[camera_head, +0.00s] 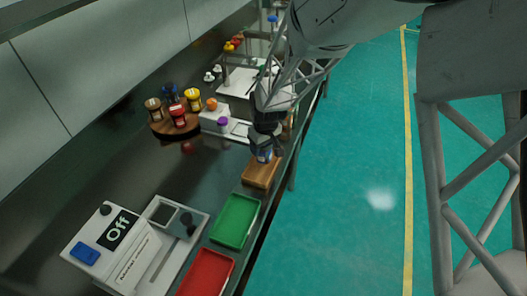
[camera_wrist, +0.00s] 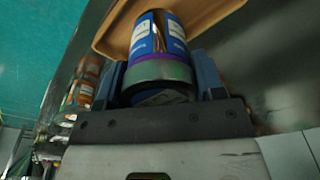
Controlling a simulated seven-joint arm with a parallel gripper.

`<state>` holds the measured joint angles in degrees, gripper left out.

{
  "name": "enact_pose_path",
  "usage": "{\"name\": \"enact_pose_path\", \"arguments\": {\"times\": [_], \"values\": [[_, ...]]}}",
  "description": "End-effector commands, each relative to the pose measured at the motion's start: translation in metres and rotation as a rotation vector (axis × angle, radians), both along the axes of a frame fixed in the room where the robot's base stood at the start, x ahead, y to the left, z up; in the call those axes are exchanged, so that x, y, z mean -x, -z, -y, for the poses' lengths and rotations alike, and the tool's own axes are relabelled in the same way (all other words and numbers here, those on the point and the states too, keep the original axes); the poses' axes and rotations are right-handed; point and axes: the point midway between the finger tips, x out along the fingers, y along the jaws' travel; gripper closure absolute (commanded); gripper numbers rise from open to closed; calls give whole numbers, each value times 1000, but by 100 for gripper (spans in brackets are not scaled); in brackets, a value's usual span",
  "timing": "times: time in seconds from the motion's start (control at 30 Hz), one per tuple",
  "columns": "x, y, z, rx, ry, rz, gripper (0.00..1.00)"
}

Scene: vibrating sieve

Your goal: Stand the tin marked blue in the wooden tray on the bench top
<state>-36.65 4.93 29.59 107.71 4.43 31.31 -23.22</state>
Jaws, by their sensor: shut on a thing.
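A tin with a blue and white label (camera_head: 264,155) is upright in my gripper (camera_head: 266,137) at the wooden tray (camera_head: 257,176). In the wrist view the tin (camera_wrist: 158,38) sits between the two fingers (camera_wrist: 160,80), which are shut on its sides near the grey-green end. The tin's far end lies over the inside of the wooden tray (camera_wrist: 207,17). I cannot tell whether its base touches the tray floor. My gripper hides the tin's top in the head view.
A round wooden stand (camera_head: 158,128) with several tins, including a red one (camera_head: 178,115), is at the left. A green tray (camera_head: 235,221) and a red tray (camera_head: 207,274) lie nearer along the bench edge. A white box marked Off (camera_head: 112,246) stands beside them.

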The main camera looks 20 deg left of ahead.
Motion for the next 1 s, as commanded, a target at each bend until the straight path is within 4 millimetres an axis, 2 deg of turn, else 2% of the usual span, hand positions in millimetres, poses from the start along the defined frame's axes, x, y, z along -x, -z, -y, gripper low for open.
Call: {"name": "enact_pose_path", "arguments": {"times": [0.43,0.8,1.0], "values": [[-2,2,-2,0,0,0,68],[-2,33,-2,1,-1,0,68],[-2,36,-2,0,0,0,68]]}}
